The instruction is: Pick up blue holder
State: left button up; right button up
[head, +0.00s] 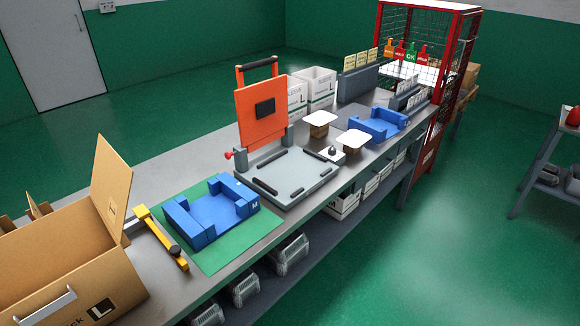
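A blue holder (207,219) with raised side blocks and a white M mark lies on a green mat (262,235) on the long grey workbench. A second blue holder (378,128) lies farther along the bench, near the red wire cage. Neither of my grippers shows in the head view, and nothing is seen touching either holder.
A yellow clamp bar (158,238) and an open cardboard box (60,270) are left of the mat. A grey fixture (290,178) with a raised orange lid (262,112) stands to its right. White-topped blocks (320,119) and a red wire cage (437,90) are beyond.

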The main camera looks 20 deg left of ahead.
aim_at(383, 122)
jog(key=i+l+z, duration=0.25)
jog(key=i, duration=0.2)
jog(key=i+l+z, duration=0.1)
jog(key=i+z, duration=0.2)
jog(key=i+l, duration=0.1)
jog(key=i, duration=0.5)
jog(key=i+l, duration=0.15)
jog(key=i, duration=0.5)
jog(key=i+l, duration=0.1)
jog(key=i, duration=0.5)
